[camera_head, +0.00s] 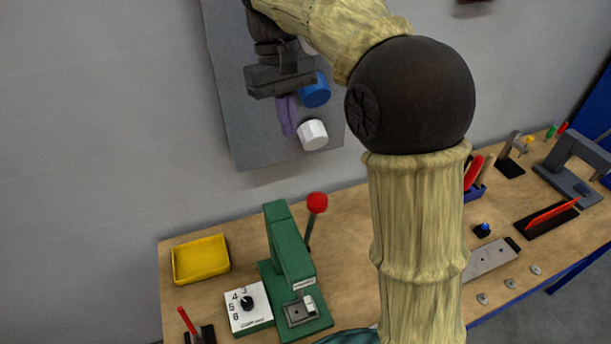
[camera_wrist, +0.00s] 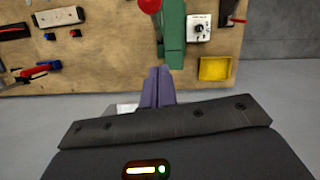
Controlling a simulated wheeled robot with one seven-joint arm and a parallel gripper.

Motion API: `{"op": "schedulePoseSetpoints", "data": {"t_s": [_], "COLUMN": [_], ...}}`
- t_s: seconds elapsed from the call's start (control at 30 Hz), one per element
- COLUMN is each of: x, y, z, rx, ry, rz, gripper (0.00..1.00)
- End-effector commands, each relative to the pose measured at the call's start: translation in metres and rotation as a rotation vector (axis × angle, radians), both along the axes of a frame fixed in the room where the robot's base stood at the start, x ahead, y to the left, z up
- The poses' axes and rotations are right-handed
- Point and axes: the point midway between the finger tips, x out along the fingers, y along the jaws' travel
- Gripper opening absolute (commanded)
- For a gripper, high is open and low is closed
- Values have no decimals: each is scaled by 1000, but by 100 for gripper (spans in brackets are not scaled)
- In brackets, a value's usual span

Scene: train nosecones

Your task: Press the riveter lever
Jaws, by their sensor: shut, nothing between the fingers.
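The green riveter (camera_head: 288,245) stands upright on the wooden workbench. Its lever (camera_head: 316,207) has a red ball knob and rises from the riveter's right side. In the wrist view the riveter (camera_wrist: 173,40) is at the top centre, and the red lever knob (camera_wrist: 150,5) is cut by the top edge. My gripper (camera_head: 290,133) is high above the bench, in front of the wall panel, apart from the lever. Its purple fingers (camera_wrist: 158,75) are shut together with nothing between them.
A yellow tray (camera_head: 201,259) and a white dial box (camera_head: 249,307) sit left of the riveter. A grey wall panel (camera_head: 227,90) with white and blue cylinders (camera_head: 312,134) is behind my gripper. Several tools and a metal plate (camera_head: 491,259) lie at the right.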

Motion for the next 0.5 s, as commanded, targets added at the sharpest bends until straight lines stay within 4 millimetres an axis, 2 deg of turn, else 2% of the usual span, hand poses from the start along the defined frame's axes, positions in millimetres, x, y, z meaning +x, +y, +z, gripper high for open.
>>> {"op": "schedulePoseSetpoints", "data": {"t_s": [0.5], "x": [-14], "y": [-7], "z": [-58], "rx": [-1], "ry": [4], "rz": [-1], "gripper": [0]}}
